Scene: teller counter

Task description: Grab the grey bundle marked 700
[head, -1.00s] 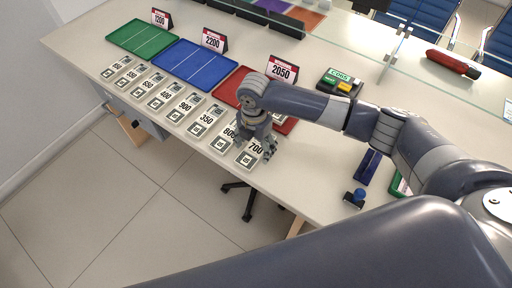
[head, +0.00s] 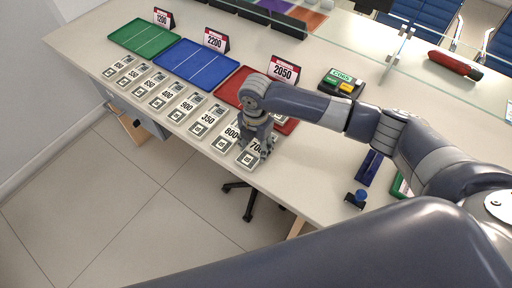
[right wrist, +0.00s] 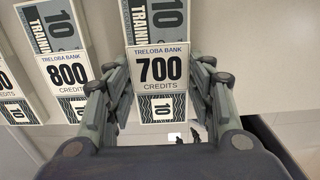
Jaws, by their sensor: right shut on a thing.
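The grey bundle marked 700 (right wrist: 158,70) lies at the right end of the row on the counter; its label also shows in the head view (head: 246,160). My right gripper (right wrist: 160,84) is shut on it, with a finger on each side of its label. In the head view my right gripper (head: 256,142) points down over the bundle and hides part of it. The bundle appears to be at counter height; I cannot tell whether it is lifted. My left gripper is not in view.
The bundle marked 800 (right wrist: 68,74) lies close on the left. Other bundles continue leftward. A red tray (head: 228,92), blue tray (head: 190,66) and green tray (head: 142,36) lie behind the row. A blue stamp (head: 360,195) stands to the right.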

